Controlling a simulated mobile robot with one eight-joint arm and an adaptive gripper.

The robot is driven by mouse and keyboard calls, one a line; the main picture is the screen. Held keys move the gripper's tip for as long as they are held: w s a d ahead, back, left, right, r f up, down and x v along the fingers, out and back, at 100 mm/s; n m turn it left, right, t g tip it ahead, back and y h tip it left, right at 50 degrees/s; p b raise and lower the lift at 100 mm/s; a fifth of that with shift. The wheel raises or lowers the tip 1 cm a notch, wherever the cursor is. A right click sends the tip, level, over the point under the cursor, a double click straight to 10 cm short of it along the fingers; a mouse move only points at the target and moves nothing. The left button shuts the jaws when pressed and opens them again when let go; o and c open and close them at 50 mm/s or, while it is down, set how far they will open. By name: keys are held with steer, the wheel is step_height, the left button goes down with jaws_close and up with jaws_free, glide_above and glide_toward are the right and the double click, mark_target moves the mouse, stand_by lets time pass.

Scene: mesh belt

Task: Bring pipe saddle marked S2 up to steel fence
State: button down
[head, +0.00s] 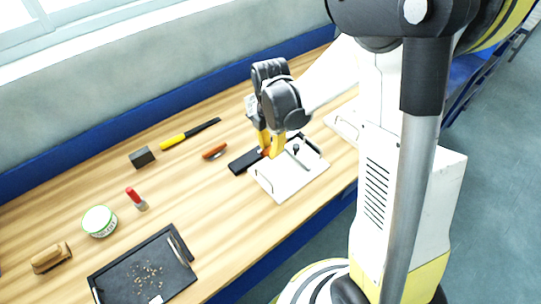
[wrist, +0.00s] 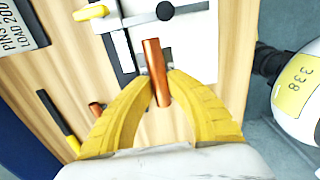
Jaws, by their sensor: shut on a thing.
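My gripper (head: 270,147) points down at the white fixture plate (head: 303,180). In the wrist view its two yellow fingers (wrist: 159,78) are shut on a copper-coloured strip-like piece (wrist: 153,52), apparently a pipe saddle. Its far end lies over or near the black and grey bars (wrist: 128,48) on the plate; I cannot tell if it touches. No S2 mark is readable. A second copper-brown piece (head: 214,151) lies on the bench left of my gripper and shows partly beside the left finger (wrist: 96,109). I cannot tell for sure which bar is the steel fence.
The plate carries a black knob (head: 296,149) and a yellow-handled part (wrist: 91,12). A black block (head: 142,157), yellow-black tool (head: 188,134), red-capped tube (head: 136,199), round tin (head: 99,221), brush (head: 51,258) and black tray (head: 120,272) stand left. Bare wood lies between.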

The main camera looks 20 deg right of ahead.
mark_target(275, 165)
step_height(275, 165, up, 2)
steer(key=shift+r, duration=0.15)
steer(key=shift+f, duration=0.2)
steer(key=shift+f+b, duration=4.15)
steer(key=shift+f, duration=0.6)
steer(key=shift+w+d, duration=0.3)
steer(key=shift+d, duration=0.6)
steer(key=c, duration=1.3)
jaws_free()
